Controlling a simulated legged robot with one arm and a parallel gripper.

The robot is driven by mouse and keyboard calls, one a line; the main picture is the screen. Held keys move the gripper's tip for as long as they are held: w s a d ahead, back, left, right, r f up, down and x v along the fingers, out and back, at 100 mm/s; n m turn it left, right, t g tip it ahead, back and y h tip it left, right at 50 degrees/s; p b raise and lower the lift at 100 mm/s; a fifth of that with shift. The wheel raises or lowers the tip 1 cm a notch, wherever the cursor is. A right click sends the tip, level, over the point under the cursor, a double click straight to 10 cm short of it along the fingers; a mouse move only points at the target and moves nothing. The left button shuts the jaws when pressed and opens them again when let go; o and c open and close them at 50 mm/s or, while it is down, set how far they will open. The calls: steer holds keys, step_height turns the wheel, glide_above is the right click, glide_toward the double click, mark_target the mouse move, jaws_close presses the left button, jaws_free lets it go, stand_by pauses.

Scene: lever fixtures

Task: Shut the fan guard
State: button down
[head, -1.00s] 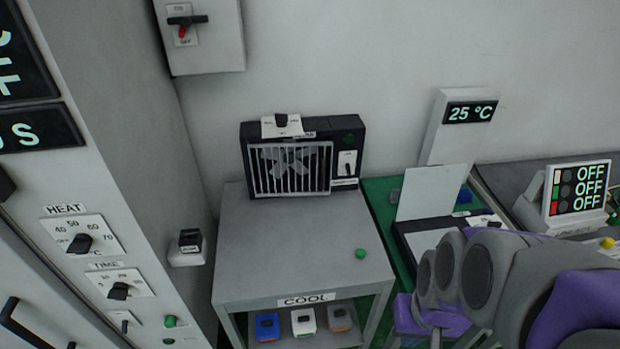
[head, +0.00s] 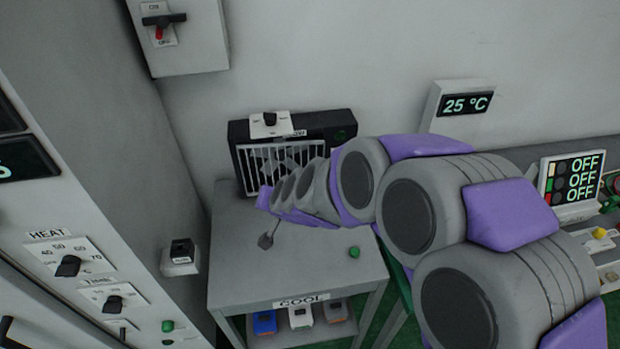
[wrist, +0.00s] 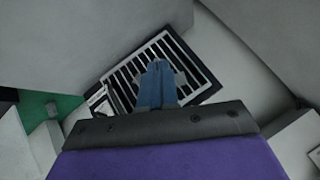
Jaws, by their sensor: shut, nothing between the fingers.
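The fan (head: 340,121) is a black box at the back of the grey table, against the wall. Its guard (head: 252,160) is a grille of pale upright bars over the fan's left front. I cannot tell whether the guard sits flush or stands a little ajar. In the wrist view the blue fingers (wrist: 158,66) overlap the barred guard (wrist: 194,67), with no clear contact.
The grey table (head: 235,270) carries a green knob (head: 354,252) at its right. Several small coloured units stand on its lower shelf. A tall panel with HEAT (head: 68,265) and TIME dials is at the left. A wall switch box (head: 190,40) hangs above.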

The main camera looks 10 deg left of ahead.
steer(key=w+a+f+m+t+h+p, duration=0.3)
steer(key=w+a+f+t+h, duration=0.1)
steer(key=w+a+f, duration=0.25)
steer(key=s+d+f+m+t+h+p, duration=0.1)
steer(key=s+d+f+t+h+p, duration=0.1)
steer(key=d+f+t+h, duration=0.4)
steer(key=w+d+r+h, duration=0.1)
steer(key=w+d, duration=0.3)
steer(key=w, duration=0.2)
steer(key=w+d+r+h+b, duration=0.1)
steer(key=w+d, duration=0.3)
steer(key=w, duration=0.2)
steer(key=shift+w+r+h, duration=0.25)
steer(key=shift+w+h, duration=0.05)
steer(key=shift+a, duration=0.1)
